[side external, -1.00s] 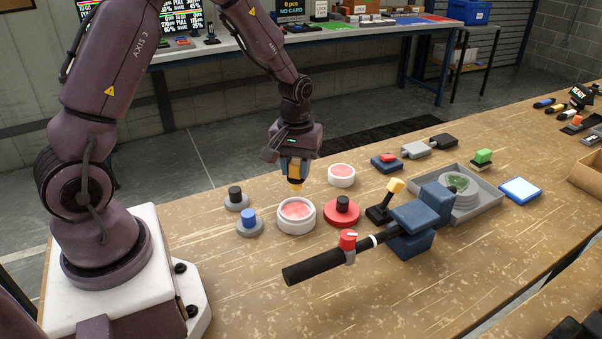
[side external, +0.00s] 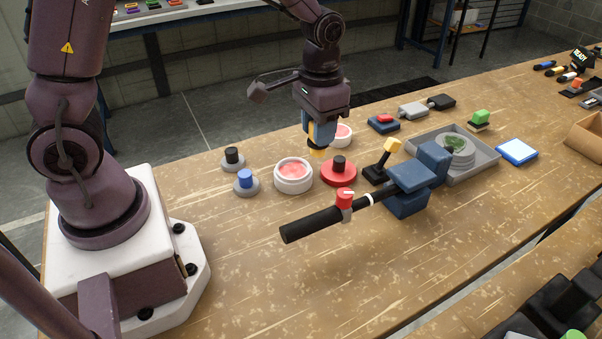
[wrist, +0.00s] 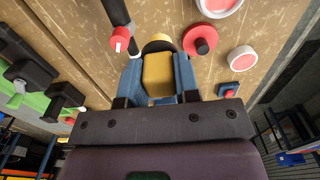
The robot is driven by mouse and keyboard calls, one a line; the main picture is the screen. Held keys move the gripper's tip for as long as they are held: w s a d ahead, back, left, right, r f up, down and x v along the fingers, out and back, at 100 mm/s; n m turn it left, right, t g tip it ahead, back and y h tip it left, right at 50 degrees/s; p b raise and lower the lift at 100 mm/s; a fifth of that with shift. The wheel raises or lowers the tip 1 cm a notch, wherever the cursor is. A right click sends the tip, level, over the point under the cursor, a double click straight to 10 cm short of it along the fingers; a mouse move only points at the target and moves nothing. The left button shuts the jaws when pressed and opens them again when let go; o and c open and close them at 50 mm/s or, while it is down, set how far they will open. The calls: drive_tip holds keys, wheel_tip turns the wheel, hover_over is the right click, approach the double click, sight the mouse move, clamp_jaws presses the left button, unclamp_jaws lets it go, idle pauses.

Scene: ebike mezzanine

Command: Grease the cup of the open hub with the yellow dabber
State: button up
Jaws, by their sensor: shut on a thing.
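My gripper (side external: 321,134) is shut on the yellow dabber (side external: 317,153), which points down over the bench between the open white tub of pink grease (side external: 307,178) and the smaller white tub (side external: 342,135). The dabber (wrist: 158,75) also shows between the blue fingers in the wrist view; its tip has a dark part. A stepped silver round part with green inside, which looks like the open hub (side external: 459,158), sits in a grey tray (side external: 483,163) to the right, well apart from my gripper. Whether the dabber's tip carries grease cannot be told.
A red lid with a black knob (side external: 338,176) lies close to the dabber. A blue clamp (side external: 408,178) holding a black tube (side external: 312,223), and a yellow-topped lever (side external: 392,146), stand between my gripper and the tray.

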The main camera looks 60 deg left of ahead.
idle(0.4)
drive_tip(key=shift+w+a+f, duration=0.1)
drive_tip(key=shift+a+f, duration=1.75)
drive_tip(key=shift+f, duration=0.25)
drive_tip(key=shift+w+a+f, duration=0.1)
drive_tip(key=shift+a+f, duration=1.75)
drive_tip(key=shift+f, duration=0.25)
drive_tip(key=shift+a+f, duration=1.85)
drive_tip(key=shift+f, duration=0.25)
drive_tip(key=shift+f, duration=0.3)
drive_tip(key=shift+s, duration=0.15)
drive_tip(key=shift+w, duration=0.3)
drive_tip(key=shift+s, duration=0.3)
drive_tip(key=shift+w, duration=0.3)
